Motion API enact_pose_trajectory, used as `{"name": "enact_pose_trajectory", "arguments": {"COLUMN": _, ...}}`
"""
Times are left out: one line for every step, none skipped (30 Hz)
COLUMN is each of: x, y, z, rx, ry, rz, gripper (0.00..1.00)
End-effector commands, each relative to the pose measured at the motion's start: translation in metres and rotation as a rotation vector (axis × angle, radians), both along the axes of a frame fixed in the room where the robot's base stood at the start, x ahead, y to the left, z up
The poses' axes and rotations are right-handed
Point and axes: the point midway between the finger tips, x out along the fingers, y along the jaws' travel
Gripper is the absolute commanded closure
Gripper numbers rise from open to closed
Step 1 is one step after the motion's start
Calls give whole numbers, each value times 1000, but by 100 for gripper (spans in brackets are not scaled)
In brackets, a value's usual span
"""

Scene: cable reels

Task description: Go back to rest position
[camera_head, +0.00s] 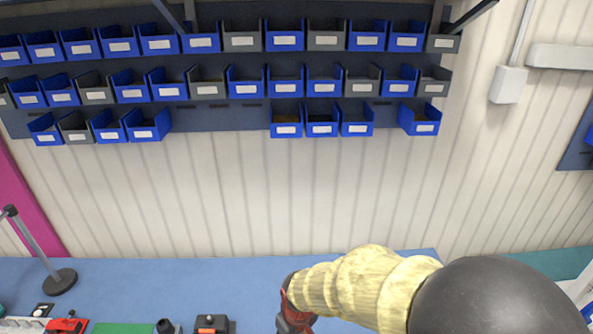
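My arm reaches in from the lower right of the head view, with a dark rounded link and a pale yellow ribbed sleeve. Its red and black end, my gripper (296,318), is at the bottom edge, over the blue surface. The fingertips are cut off or hidden, so I cannot tell whether it is open or shut or holds anything. No cable reel shows clearly.
Rows of blue and grey bins (285,80) hang on the wall. A black post (42,255) on a round base stands at left. A red item (66,325), a green mat (123,328) and an orange-black item (211,323) lie along the bottom edge. A grey box (508,85) is on the wall.

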Motion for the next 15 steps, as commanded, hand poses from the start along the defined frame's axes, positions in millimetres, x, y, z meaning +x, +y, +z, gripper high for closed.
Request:
{"name": "enact_pose_trajectory", "arguments": {"x": -3, "y": -2, "z": -1, "rx": -5, "ry": 14, "rz": -12, "gripper": 53}}
{"name": "enact_pose_trajectory", "arguments": {"x": -7, "y": -4, "z": -1, "rx": -11, "ry": 28, "rz": -20, "gripper": 53}}
{"name": "enact_pose_trajectory", "arguments": {"x": -15, "y": -7, "z": -4, "rx": -20, "ry": 47, "rz": -30, "gripper": 53}}
{"name": "enact_pose_trajectory", "arguments": {"x": -21, "y": -11, "z": -6, "rx": -28, "ry": 65, "rz": -37, "gripper": 53}}
{"name": "enact_pose_trajectory", "arguments": {"x": -29, "y": -14, "z": -6, "rx": -38, "ry": 83, "rz": -45, "gripper": 53}}
{"name": "enact_pose_trajectory", "arguments": {"x": -40, "y": -20, "z": -1, "rx": -49, "ry": 103, "rz": -61, "gripper": 53}}
{"name": "enact_pose_trajectory", "arguments": {"x": -47, "y": -24, "z": 6, "rx": -52, "ry": 111, "rz": -73, "gripper": 53}}
{"name": "enact_pose_trajectory", "arguments": {"x": -52, "y": -30, "z": 11, "rx": -54, "ry": 113, "rz": -91, "gripper": 53}}
{"name": "enact_pose_trajectory", "arguments": {"x": -57, "y": -38, "z": 16, "rx": -53, "ry": 114, "rz": -113, "gripper": 53}}
{"name": "enact_pose_trajectory", "arguments": {"x": -60, "y": -43, "z": 19, "rx": -52, "ry": 111, "rz": -130, "gripper": 53}}
{"name": "enact_pose_trajectory", "arguments": {"x": -64, "y": -49, "z": 23, "rx": -50, "ry": 109, "rz": -147, "gripper": 53}}
{"name": "enact_pose_trajectory", "arguments": {"x": -67, "y": -56, "z": 27, "rx": -46, "ry": 102, "rz": -169, "gripper": 53}}
{"name": "enact_pose_trajectory", "arguments": {"x": -70, "y": -62, "z": 30, "rx": -42, "ry": 96, "rz": -186, "gripper": 53}}
{"name": "enact_pose_trajectory", "arguments": {"x": -73, "y": -67, "z": 32, "rx": -38, "ry": 88, "rz": -204, "gripper": 53}}
{"name": "enact_pose_trajectory", "arguments": {"x": -76, "y": -75, "z": 36, "rx": -32, "ry": 77, "rz": -227, "gripper": 53}}
